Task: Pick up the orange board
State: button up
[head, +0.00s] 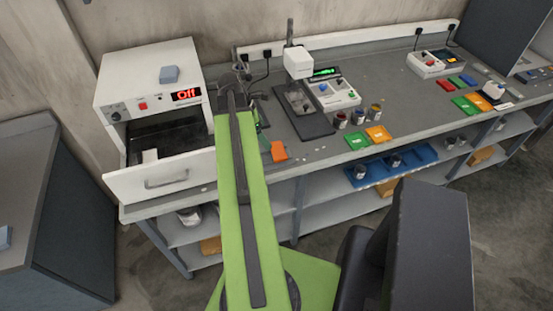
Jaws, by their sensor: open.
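Several orange things lie on the grey bench. A flat orange board (377,134) lies near the front edge, right of a green board (357,141). Another flat orange piece (479,101) lies farther right beside a green one (462,104), partly under a white object. A thicker orange block (279,151) lies close to the front edge, just right of my green arm. My gripper (237,78) is at the arm's far end, over the back of the bench between the white oven and the stand. It is open, small and dark, and its fingertips are hard to make out.
A stand with a white head (298,64), a control box (333,92) and small paint jars (358,115) occupy mid-bench. A blue tray (415,157) is on the shelf below.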

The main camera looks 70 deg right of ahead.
aim_at(277, 150)
jog(key=b+x, duration=0.9)
jog(key=x, duration=0.2)
jog(key=shift+s+d+f, duration=0.15)
jog(key=shift+s+d, duration=0.05)
jog(key=shift+r, duration=0.2)
jog(key=c, duration=1.1)
